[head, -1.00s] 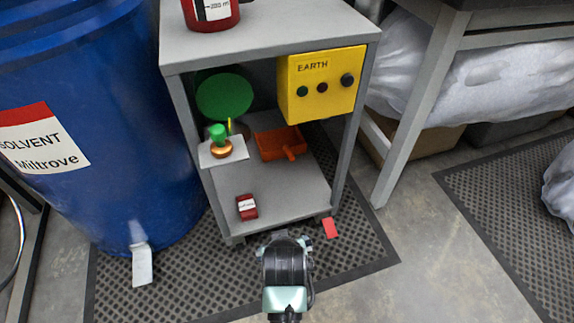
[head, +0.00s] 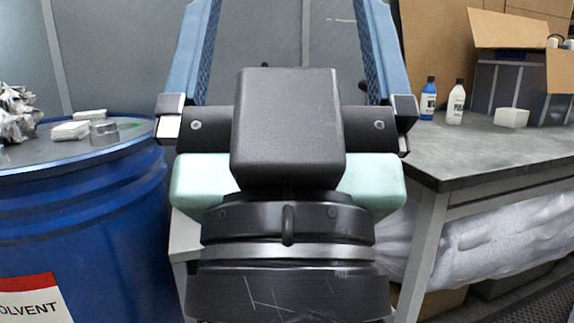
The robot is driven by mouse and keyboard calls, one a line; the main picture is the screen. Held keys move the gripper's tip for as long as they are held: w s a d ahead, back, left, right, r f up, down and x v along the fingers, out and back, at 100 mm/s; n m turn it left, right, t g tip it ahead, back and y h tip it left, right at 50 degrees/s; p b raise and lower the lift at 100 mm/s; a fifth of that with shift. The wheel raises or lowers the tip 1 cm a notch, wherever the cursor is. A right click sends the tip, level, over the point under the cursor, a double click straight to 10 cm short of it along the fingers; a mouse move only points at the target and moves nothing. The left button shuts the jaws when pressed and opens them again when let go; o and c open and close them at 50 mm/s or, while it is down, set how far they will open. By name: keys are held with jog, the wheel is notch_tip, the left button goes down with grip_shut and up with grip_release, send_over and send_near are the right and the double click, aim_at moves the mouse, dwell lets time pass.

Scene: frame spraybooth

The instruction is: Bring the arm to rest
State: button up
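My gripper (head: 288,40) is raised close in front of the head camera and fills the middle of the view. The gripper is open and holds nothing that I can see. My black wrist below it hides most of what stands behind, including nearly all of the grey cart.
A blue solvent drum (head: 100,215) stands at the left, with crumpled foil (head: 18,115) and small white blocks on its lid. At the right is a grey table (head: 480,150) with a blue bottle (head: 428,98), a white bottle (head: 456,102) and an open box (head: 515,85).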

notch_tip(320, 180, up, 38)
jog(key=p, duration=3.7)
jog(key=shift+p, duration=0.35)
